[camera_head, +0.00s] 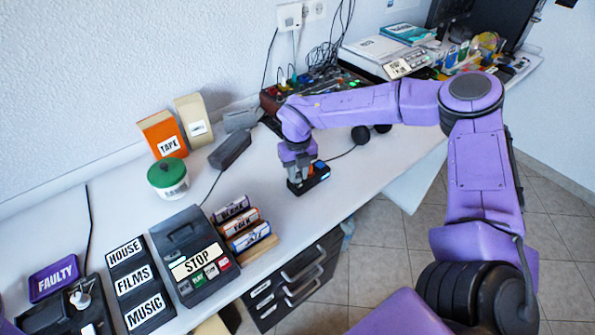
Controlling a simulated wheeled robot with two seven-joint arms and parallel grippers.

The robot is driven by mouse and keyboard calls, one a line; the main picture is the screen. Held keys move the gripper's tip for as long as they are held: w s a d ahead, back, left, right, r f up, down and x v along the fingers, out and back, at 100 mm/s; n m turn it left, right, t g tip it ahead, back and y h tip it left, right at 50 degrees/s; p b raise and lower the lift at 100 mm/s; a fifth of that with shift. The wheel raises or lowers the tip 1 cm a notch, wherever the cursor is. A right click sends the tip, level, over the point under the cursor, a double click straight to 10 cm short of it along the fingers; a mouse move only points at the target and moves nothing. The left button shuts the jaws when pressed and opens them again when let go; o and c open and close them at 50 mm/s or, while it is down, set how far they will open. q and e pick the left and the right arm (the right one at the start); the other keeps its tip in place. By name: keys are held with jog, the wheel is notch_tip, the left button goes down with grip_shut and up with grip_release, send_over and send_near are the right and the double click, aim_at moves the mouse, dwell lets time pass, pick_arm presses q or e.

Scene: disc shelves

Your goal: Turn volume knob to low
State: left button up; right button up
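My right arm reaches in from the right and bends down to the table. Its gripper (299,178) points down at a small black box (318,180) with an orange-red part and a blue part on top. The gripper's fingers cover the left part of this box. I cannot tell whether they touch it or are shut on something. No volume knob or low mark can be made out; a knob may be hidden under the gripper. My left gripper is not in view.
A black player labelled STOP (194,262), a label rack (140,288), cassettes (240,225) and a purple FAULTY tray (54,278) stand at the front left. A green-lidded tub (168,178) is behind. Some white table is clear left of the gripper.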

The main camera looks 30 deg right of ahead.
aim_at(297, 175)
grip_shut()
jog(key=shift+o, duration=1.9)
grip_release()
jog(key=shift+r, duration=0.1)
notch_tip(297, 175, up, 10)
jog(key=shift+r, duration=0.2)
